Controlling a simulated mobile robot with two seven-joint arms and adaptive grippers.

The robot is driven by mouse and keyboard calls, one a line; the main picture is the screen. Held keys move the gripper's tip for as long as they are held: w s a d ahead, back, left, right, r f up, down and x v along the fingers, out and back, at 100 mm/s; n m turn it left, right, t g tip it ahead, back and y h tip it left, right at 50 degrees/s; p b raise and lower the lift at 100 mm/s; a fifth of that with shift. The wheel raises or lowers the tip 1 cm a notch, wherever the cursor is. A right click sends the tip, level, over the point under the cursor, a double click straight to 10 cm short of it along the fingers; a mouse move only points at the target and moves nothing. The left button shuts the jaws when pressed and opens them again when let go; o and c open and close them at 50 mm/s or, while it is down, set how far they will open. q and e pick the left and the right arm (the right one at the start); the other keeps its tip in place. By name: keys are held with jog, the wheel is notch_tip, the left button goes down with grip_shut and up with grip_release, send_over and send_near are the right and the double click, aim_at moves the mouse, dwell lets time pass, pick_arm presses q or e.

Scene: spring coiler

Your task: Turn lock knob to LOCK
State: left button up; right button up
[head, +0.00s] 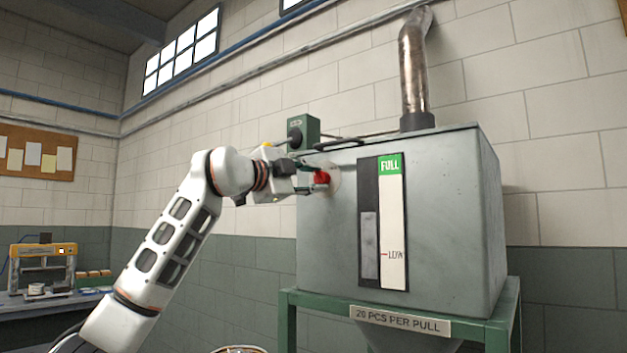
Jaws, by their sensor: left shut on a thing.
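The red lock knob (321,178) sits on a pale round plate on the left part of the front face of the grey hopper box (450,200). My left gripper (312,178) reaches in from the left and is shut on the knob. The fingers hide part of the knob, and its pointer and any LOCK marking cannot be read. My right gripper is not in view.
A level gauge (392,220) marked FULL and LOW is right of the knob. A green box (304,130) is just above my gripper. A green stand (290,318) with a "20 PCS PER PULL" label (400,321) carries the hopper. A workbench (50,302) is far left.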

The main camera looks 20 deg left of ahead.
pick_arm(q)
jog(key=shift+d+f+n, duration=0.1)
jog(key=shift+f+n, duration=0.1)
jog(key=shift+n, duration=1.5)
jog(key=o, duration=1.1)
jog(key=shift+c, duration=0.2)
jog(key=shift+r, duration=0.1)
jog(key=shift+s+a, duration=0.3)
jog(key=shift+s, duration=0.25)
jog(key=v, duration=1)
jog(key=shift+s, duration=0.4)
